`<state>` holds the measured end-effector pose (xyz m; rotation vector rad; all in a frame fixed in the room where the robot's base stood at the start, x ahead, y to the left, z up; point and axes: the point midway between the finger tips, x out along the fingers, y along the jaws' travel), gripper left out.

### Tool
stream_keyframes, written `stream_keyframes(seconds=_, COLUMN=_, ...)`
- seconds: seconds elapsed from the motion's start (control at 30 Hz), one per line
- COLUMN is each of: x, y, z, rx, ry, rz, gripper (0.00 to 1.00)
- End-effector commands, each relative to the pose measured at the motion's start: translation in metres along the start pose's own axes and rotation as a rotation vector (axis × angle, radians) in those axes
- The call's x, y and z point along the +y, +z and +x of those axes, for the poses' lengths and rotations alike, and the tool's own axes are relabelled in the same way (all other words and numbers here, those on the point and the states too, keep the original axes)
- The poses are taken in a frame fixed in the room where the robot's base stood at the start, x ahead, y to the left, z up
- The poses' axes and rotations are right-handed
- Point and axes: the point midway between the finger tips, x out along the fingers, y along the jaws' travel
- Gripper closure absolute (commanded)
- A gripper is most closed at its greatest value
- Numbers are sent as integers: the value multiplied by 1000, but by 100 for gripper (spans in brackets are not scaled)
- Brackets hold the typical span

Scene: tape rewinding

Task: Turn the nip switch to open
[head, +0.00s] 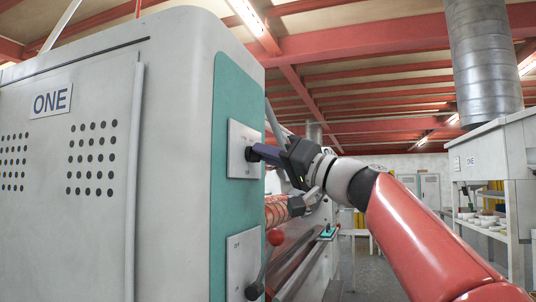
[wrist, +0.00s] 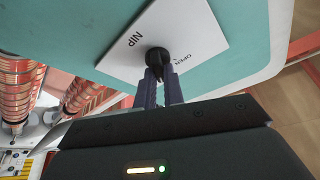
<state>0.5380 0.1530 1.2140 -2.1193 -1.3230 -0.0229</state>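The nip switch is a black knob (wrist: 157,57) on a white plate (wrist: 190,32) marked NIP, with the word OPEN beside the knob. In the head view the plate (head: 243,135) is on the teal edge panel of the machine, and the knob (head: 250,154) shows at its right side. My gripper (wrist: 159,74) reaches the knob with its two dark fingers close together, one on each side of the knob's narrow grip. It appears shut on the knob. In the head view my gripper (head: 258,152) comes in from the right. The fingertips partly cover the knob.
Copper-coloured rollers (wrist: 85,92) are beside the panel. The grey cabinet marked ONE (head: 110,190) fills the left. A shelf unit (head: 490,175) stands at the right.

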Motion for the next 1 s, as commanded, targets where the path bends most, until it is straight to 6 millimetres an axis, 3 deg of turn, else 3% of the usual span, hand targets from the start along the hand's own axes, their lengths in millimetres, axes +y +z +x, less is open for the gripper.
stream_keyframes(seconds=0.53, x=2, y=2, z=-1, rx=1, ry=-29, rz=-68, gripper=100)
stream_keyframes(seconds=1.0, x=3, y=0, z=-1, rx=3, ry=-177, rz=-426, gripper=100)
